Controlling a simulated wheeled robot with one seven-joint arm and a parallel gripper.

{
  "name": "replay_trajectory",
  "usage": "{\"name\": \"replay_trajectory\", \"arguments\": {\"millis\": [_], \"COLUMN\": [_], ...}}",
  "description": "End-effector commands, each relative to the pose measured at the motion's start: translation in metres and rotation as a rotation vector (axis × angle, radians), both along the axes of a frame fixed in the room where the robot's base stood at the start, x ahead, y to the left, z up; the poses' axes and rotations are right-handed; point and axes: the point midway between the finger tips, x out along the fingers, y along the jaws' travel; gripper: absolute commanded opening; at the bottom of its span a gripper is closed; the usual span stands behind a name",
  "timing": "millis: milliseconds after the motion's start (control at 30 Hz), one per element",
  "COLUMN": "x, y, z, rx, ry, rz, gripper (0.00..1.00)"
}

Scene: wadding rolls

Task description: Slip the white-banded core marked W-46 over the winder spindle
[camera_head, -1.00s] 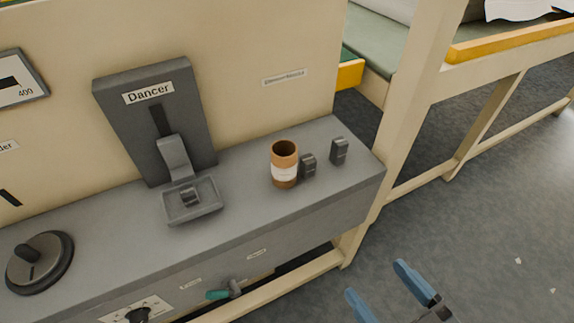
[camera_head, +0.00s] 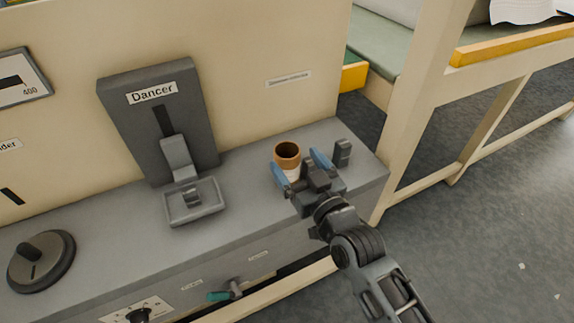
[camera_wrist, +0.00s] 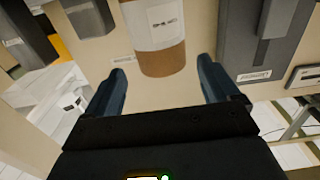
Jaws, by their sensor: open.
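A brown core (camera_head: 287,152) with a white band stands upright on the grey bench top (camera_head: 240,180). In the wrist view the core (camera_wrist: 162,60) shows close up, with a small dark mark on its band that I cannot read. My gripper (camera_head: 299,167) is open at the core, its blue fingers to the left and right of it. In the wrist view the fingers (camera_wrist: 162,76) are spread with the core centred ahead between them, and gaps show on both sides. I cannot make out the winder spindle for certain.
A dark block (camera_head: 342,153) stands right of the core; another is largely covered by my gripper. The Dancer unit (camera_head: 160,110) with its tray (camera_head: 205,212) stands left. A round dark disc with a knob (camera_head: 42,262) is farther left. Bench between tray and core is clear.

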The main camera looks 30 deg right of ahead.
Motion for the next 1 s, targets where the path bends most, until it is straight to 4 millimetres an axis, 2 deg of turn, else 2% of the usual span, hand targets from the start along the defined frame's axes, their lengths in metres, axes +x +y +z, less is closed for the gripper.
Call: {"name": "replay_trajectory", "arguments": {"millis": [500,833,1000], "x": [0.06,0.065,0.065], "y": [0.003,0.003,0.003], "z": [0.003,0.001,0.001], "rx": [0.0,0.0,0.0], "ry": [-0.001,0.0,0.0], "rz": [-0.002,-0.001,-0.001], "gripper": [0.89,0.88,0.71]}}
